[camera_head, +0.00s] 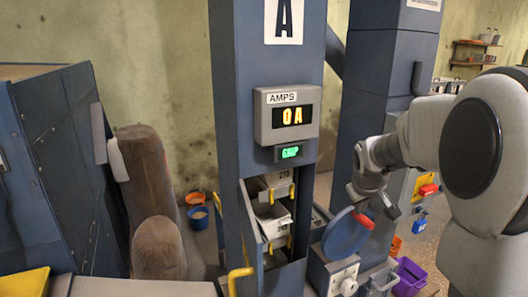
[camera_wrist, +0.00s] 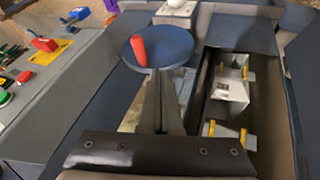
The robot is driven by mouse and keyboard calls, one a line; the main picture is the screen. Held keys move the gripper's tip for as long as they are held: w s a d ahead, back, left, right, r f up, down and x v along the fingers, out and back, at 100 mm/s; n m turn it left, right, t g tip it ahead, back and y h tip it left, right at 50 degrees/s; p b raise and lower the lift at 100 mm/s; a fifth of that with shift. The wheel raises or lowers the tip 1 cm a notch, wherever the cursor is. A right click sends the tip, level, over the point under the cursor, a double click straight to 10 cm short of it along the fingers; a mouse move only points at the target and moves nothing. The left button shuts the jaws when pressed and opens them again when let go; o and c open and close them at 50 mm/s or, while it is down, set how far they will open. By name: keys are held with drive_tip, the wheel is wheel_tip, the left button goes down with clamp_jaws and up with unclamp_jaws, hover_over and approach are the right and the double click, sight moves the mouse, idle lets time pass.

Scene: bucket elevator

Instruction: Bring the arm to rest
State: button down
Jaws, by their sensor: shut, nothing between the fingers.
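My arm reaches in from the right in the head view, bent at the elbow. My gripper (camera_head: 388,208) is in front of the column, near a blue round wheel (camera_head: 345,236) with a red knob (camera_head: 364,220). In the wrist view my gripper (camera_wrist: 164,78) has its dark fingers together with nothing between them. The blue wheel (camera_wrist: 172,48) and its red knob (camera_wrist: 138,50) show just beyond the fingertips there. I cannot tell whether the fingers touch the wheel.
The blue column (camera_head: 235,110) carries an amps display (camera_head: 287,117) reading 0A. Its opening holds grey buckets (camera_head: 272,218), also in the wrist view (camera_wrist: 230,95). A red-handled switch (camera_head: 428,189) is to the right. A purple crate (camera_head: 410,278) stands on the floor.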

drive_tip(key=s+a+r+m, duration=0.1)
drive_tip(key=s+a+r, duration=0.5)
drive_tip(key=s+a, duration=0.5)
drive_tip(key=s+a+f+y, duration=0.1)
drive_tip(key=s+a, duration=0.1)
drive_tip(key=s, duration=0.6)
drive_tip(key=s+a+m+y, duration=0.1)
drive_tip(key=s+a, duration=0.1)
drive_tip(key=s, duration=0.7)
drive_tip(key=shift+a+f+y, duration=0.35)
drive_tip(key=shift+y, duration=0.05)
